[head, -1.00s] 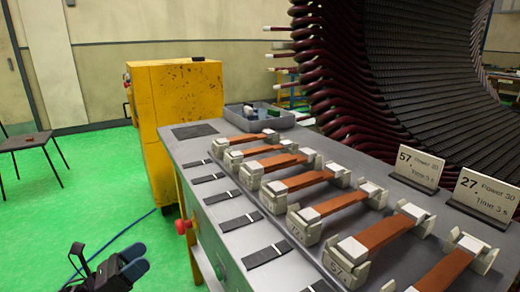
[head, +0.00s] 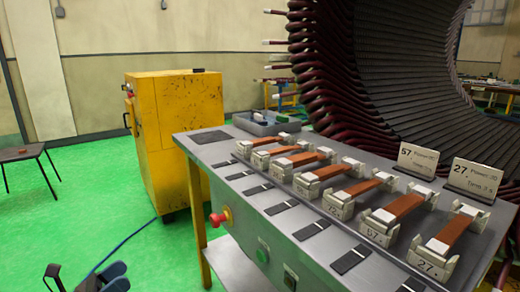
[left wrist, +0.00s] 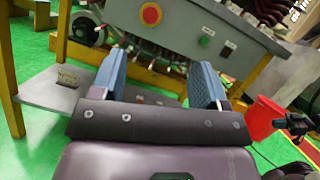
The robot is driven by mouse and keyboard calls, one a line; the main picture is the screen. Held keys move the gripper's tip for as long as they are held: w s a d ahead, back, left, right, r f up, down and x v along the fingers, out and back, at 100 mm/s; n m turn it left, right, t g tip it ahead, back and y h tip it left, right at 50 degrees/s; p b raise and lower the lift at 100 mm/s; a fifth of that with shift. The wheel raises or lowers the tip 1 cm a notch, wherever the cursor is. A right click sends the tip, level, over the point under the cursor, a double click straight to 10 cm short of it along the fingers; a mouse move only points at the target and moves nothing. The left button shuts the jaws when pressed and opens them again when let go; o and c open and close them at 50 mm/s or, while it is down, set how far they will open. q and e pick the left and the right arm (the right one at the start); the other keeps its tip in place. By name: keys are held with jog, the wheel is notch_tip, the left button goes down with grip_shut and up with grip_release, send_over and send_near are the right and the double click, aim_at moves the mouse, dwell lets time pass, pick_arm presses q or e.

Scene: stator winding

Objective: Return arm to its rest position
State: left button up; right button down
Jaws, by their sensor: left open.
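My left gripper (head: 105,277) is at the bottom left of the head view, partly cut off by the lower edge, over the green floor and away from the bench. In the left wrist view its two blue fingers (left wrist: 158,82) are apart with nothing between them. They point toward the front of the grey bench (left wrist: 185,22). My right gripper is not in the head view.
The grey bench (head: 225,180) holds a row of orange coil bars (head: 351,187) in white holders, and two number cards (head: 470,178). Its front has a red button (head: 220,217). A yellow cabinet (head: 180,130) stands behind left. The large stator (head: 400,80) is behind right.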

pick_arm(q)
jog(key=s+d+m+g+y+p, duration=0.1)
jog(key=s+d+m+y+p, duration=0.1)
jog(key=s+m+y+p, duration=0.6)
jog(key=s+d+m+g+y+p, duration=0.2)
jog(key=s+m+y+p, duration=0.7)
jog(key=s+m, duration=1.3)
jog(key=s, duration=1.1)
jog(key=shift+s+d+f+p, duration=0.25)
jog(key=shift+s+f+p, duration=0.05)
jog(key=shift+s, duration=0.05)
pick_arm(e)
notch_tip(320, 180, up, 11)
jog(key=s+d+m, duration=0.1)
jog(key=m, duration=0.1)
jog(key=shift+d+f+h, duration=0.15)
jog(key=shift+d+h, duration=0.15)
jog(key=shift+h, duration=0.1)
